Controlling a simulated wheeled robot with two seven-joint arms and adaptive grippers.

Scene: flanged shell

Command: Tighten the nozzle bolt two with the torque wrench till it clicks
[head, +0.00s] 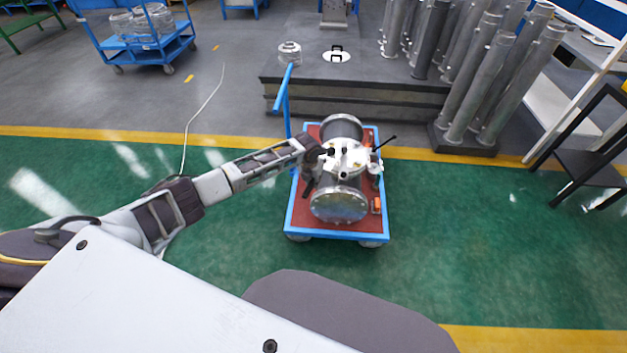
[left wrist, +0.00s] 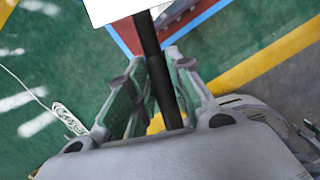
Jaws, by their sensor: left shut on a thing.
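The flanged shell (head: 339,204) lies on the cart, a grey metal cylinder with a flange at its near end and a pale nozzle area (head: 350,158) on top. My left gripper (head: 318,151) is at the upper left of that nozzle area. In the left wrist view, my left gripper (left wrist: 153,78) is shut on a black bar, which looks like the torque wrench's handle (left wrist: 149,42). The bar runs between the fingers. The wrench's head and nozzle bolt two cannot be made out. My right gripper is not in view.
The blue cart (head: 302,232) has a red top and an upright handle (head: 284,100). A dark platform (head: 300,98) lies behind it. Several grey pipes (head: 490,85) stand at the back right, near a black table frame (head: 590,145). Green floor right of the cart is clear.

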